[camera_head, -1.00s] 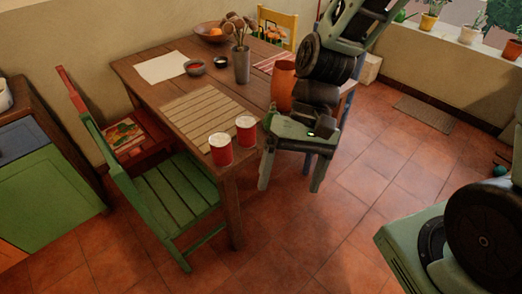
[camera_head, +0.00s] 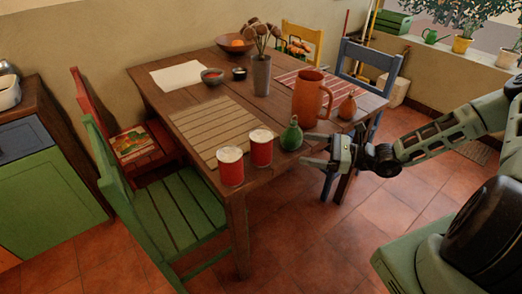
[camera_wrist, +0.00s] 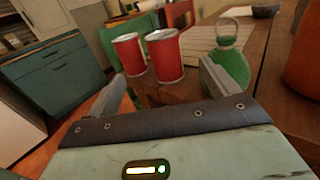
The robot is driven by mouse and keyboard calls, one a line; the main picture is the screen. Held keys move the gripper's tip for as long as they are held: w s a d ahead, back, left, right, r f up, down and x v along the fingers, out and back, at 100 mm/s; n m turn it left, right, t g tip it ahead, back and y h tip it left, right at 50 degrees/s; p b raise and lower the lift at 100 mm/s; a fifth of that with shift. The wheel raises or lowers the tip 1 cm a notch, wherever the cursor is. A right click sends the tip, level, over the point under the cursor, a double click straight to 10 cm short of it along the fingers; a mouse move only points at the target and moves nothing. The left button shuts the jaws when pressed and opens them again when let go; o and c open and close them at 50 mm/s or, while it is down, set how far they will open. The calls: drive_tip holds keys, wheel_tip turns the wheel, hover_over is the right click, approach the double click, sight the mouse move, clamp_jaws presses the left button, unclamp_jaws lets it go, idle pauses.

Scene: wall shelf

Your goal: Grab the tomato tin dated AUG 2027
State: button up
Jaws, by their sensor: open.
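Two red tins with pale tops stand side by side near the front corner of the wooden table: a left tin (camera_head: 230,166) and a right tin (camera_head: 261,148). No date can be read on either. In the wrist view the left tin (camera_wrist: 129,54) and the right tin (camera_wrist: 164,56) stand ahead, between and beyond the fingers. My gripper (camera_head: 318,151) is open and empty at the table's right edge, pointing left toward the tins and apart from them. It also shows in the wrist view (camera_wrist: 168,95).
A green gourd-like bottle (camera_head: 291,136) stands between my gripper and the right tin; in the wrist view it is by the right finger (camera_wrist: 226,62). An orange mug (camera_head: 309,97) and a small orange bottle (camera_head: 347,106) stand behind. A striped mat (camera_head: 215,128) lies behind the tins.

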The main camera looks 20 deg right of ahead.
drive_tip(key=p, duration=0.2)
approach(255, 136)
drive_tip(key=w+a, duration=0.1)
drive_tip(key=w+a+f, duration=0.1)
drive_tip(key=w+a, duration=0.1)
drive_tip(key=a, duration=0.1)
drive_tip(key=shift+f, duration=0.35)
drive_tip(key=x, duration=0.4)
drive_tip(key=shift+w+d+r, duration=0.15)
drive_tip(key=shift+w+r, duration=0.15)
drive_tip(key=shift+w, duration=0.05)
drive_tip(key=shift+w+a, duration=0.35)
drive_tip(key=shift+a, duration=0.1)
drive_tip(key=c, duration=1.4)
